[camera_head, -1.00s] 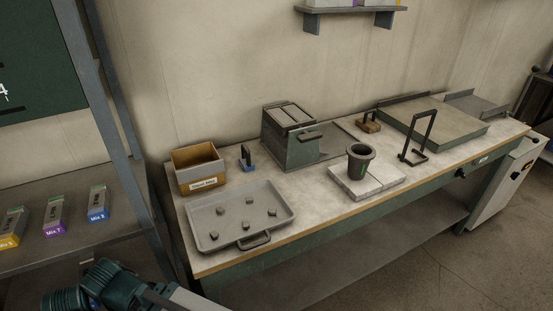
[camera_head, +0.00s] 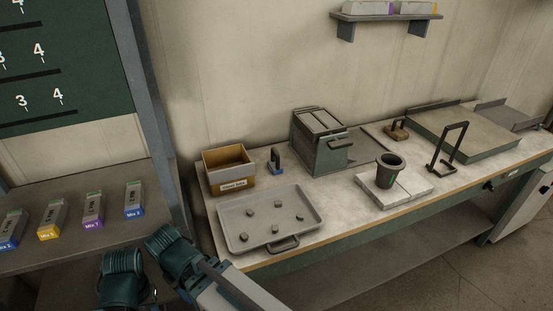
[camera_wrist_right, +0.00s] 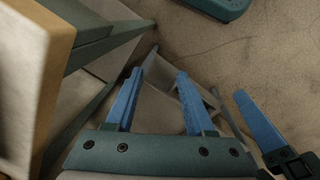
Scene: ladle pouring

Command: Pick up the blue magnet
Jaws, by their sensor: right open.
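The blue magnet (camera_head: 276,160) stands upright at the back of the workbench, with a blue base and a dark handle. It is right of the cardboard box and left of the green machine. In the right wrist view, my right gripper (camera_wrist_right: 162,73) is open and empty, with its two blue fingers apart above the floor, away from the magnet. A separate blue finger-like part (camera_wrist_right: 255,120) shows at its right; it may belong to my left gripper, whose opening I cannot tell. Neither gripper's fingers show clearly in the head view. The magnet is not in the wrist view.
A grey tray (camera_head: 236,220) with several small lumps lies in front of the magnet. The cardboard box (camera_head: 213,166), green machine (camera_head: 333,155) and dark crucible (camera_head: 390,170) also stand on the workbench (camera_head: 330,215). A shelf (camera_head: 30,262) with labelled packets is at the left.

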